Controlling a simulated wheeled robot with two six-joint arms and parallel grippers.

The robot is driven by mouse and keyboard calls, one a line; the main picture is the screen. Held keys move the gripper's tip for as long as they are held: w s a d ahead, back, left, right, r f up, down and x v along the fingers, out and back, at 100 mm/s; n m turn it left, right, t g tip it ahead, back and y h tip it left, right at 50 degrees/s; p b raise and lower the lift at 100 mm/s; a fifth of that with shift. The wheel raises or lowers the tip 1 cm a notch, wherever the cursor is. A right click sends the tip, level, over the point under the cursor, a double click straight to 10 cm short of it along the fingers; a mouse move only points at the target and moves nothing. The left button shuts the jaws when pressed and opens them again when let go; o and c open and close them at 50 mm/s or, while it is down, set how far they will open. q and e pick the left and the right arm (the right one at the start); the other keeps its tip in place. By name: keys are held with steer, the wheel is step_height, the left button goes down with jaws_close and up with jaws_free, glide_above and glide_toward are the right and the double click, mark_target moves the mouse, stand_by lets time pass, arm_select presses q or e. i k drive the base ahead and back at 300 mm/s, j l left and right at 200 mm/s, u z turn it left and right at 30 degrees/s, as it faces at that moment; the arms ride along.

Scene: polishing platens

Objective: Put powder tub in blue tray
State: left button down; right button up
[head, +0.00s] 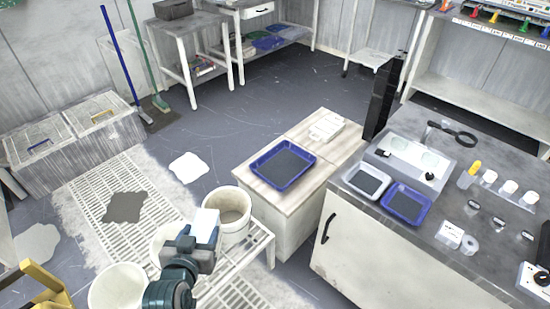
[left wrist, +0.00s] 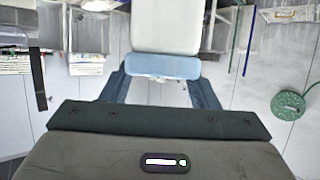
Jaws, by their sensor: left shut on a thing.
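My left gripper (head: 200,240) is shut on a white tub (head: 206,222), which I take to be the powder tub, and holds it up above the buckets. In the left wrist view the tub (left wrist: 166,25) is white with a pale blue end (left wrist: 162,66) between the two fingers. A blue tray (head: 284,166) with a dark inside lies on the pale wooden cabinet, to the right of and beyond the gripper. A second blue tray (head: 407,204) lies on the grey counter farther right. Both look empty. My right gripper is not in view.
White buckets (head: 230,207) stand on a slatted bench under my left gripper. A white object (head: 326,126) lies on the cabinet behind the tray. A tall black object (head: 382,98) stands beside the cabinet. The grey counter (head: 390,228) holds a white tray (head: 366,181) and several small containers.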

mark_target(280, 171)
steer(key=i+j+z, duration=0.3)
steer(key=i, duration=0.3)
steer(key=i+j+z, duration=0.35)
steer(key=i, duration=0.2)
